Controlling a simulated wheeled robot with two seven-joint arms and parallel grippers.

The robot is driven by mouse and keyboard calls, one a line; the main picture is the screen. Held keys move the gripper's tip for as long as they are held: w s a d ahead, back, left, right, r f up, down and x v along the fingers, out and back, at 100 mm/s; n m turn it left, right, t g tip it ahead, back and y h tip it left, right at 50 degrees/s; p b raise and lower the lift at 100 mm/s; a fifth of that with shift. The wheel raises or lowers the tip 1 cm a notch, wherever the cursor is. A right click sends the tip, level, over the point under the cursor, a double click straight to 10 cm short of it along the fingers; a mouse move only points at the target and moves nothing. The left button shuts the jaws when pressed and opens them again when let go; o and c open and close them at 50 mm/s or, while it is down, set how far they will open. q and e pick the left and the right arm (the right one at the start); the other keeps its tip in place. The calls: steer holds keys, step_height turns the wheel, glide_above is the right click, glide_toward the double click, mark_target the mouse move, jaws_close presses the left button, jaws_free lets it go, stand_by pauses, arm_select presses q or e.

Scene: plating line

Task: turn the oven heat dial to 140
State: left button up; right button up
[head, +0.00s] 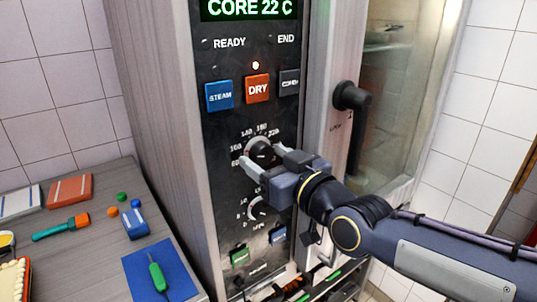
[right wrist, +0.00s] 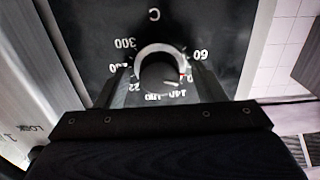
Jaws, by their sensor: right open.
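The oven heat dial (head: 261,149) is a dark round knob with a pale numbered scale on the black control panel. In the right wrist view the dial (right wrist: 160,66) appears upside down, with figures such as 60 and 300 around it. A small red mark shows at its lower right there, on the side of the 60. My right gripper (head: 264,161) is open at the dial. In the right wrist view its fingers (right wrist: 165,88) stand on either side of the dial; I cannot tell whether they touch it. My left gripper is not in view.
A lower dial (head: 258,208) sits below. STEAM (head: 219,95), DRY (head: 257,88) and another button are above, with a lamp lit over DRY. The black door handle (head: 351,97) is to the right. A side table (head: 95,235) at left holds several small items.

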steer(key=shift+w, duration=0.1)
steer(key=c, duration=1)
steer(key=shift+f+m+b, duration=0.2)
steer(key=shift+m+b, duration=0.6)
steer(key=shift+b, duration=0.05)
steer(key=shift+m+b, duration=0.75)
steer(key=shift+m, duration=0.35)
steer(key=shift+r+m+b, duration=0.1)
steer(key=shift+m+b, duration=0.3)
steer(key=shift+m, duration=0.8)
steer(key=shift+a+m, duration=0.1)
steer(key=shift+m, duration=1.2)
steer(key=shift+r+b, duration=0.1)
steer(key=shift+b, duration=0.2)
